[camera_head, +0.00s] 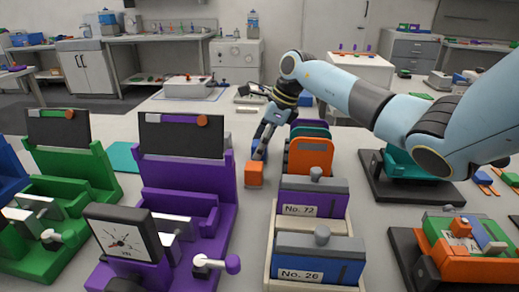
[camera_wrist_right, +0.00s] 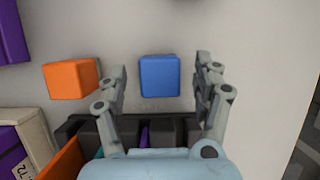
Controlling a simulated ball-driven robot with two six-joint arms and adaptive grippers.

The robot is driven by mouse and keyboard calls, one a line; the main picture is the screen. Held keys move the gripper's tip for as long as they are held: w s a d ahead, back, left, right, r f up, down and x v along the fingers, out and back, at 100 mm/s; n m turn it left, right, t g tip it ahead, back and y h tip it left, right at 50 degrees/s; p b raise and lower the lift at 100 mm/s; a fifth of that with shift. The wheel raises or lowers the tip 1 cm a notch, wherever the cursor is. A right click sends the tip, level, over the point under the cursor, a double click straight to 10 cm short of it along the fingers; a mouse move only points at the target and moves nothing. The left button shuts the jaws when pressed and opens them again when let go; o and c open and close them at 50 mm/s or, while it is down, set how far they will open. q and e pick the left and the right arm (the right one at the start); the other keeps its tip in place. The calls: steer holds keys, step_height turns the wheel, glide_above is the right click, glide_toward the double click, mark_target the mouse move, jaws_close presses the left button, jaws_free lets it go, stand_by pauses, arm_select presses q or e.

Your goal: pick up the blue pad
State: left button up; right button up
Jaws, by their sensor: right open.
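The blue pad (camera_wrist_right: 160,76) is a small block with rounded edges on the pale table. In the right wrist view it lies between the two spread fingers of my right gripper (camera_wrist_right: 161,70), with a gap on each side. In the head view my right gripper (camera_head: 262,148) points down behind the orange block, and the pad (camera_head: 255,146) is mostly hidden there. My right gripper is open and holds nothing. My left gripper is not in view.
An orange block (camera_head: 255,174) sits close by, left of the pad in the right wrist view (camera_wrist_right: 70,79). A rack with numbered boxes (camera_head: 313,203) stands close to the gripper. A purple fixture (camera_head: 187,185) stands left.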

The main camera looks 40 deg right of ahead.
steer(key=shift+w+a+f, duration=0.15)
steer(key=shift+w+f, duration=0.1)
steer(key=shift+f, duration=0.35)
steer(key=c, duration=1.3)
steer(key=shift+o, duration=0.2)
step_height(320, 180, up, 10)
steer(key=shift+r+b, duration=0.1)
steer(key=shift+b, duration=0.4)
